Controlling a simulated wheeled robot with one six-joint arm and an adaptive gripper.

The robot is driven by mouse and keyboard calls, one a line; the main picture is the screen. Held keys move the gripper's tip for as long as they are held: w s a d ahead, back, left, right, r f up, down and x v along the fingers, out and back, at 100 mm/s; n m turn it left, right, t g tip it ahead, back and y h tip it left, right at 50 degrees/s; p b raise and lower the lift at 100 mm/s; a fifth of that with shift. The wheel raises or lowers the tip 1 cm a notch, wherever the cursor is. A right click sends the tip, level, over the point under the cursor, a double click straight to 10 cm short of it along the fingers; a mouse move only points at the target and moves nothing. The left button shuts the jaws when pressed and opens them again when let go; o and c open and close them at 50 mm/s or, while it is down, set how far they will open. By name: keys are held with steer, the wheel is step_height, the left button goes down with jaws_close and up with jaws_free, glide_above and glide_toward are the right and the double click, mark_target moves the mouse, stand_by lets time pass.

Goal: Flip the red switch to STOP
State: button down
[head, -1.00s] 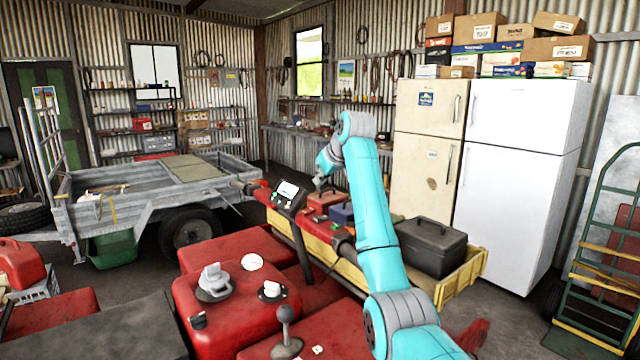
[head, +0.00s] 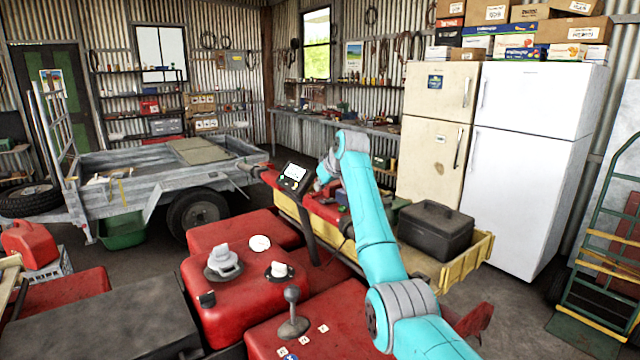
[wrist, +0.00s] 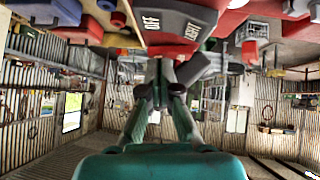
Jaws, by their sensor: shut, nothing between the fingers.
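The quad bike's dark display pod (head: 293,177) stands on the handlebar in the head view. My gripper is just right of it there, with its fingertips hidden by the pod and my arm. In the wrist view my gripper (wrist: 160,68) is shut and empty. Its tips are close to a dark switch housing (wrist: 180,22) with white lettering, including OFF and what looks like LIGHT. I cannot tell contact. The red switch and a STOP mark cannot be made out in either view.
The red quad body (head: 240,290) with a gear lever (head: 292,310) lies in front. A grey trailer (head: 150,185) is at the left.

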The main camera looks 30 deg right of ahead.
steer(key=shift+d+f+y, duration=0.2)
steer(key=shift+f+y, duration=0.15)
steer(key=shift+y, duration=0.05)
steer(key=shift+a+f, duration=0.1)
steer(key=shift+a, duration=0.05)
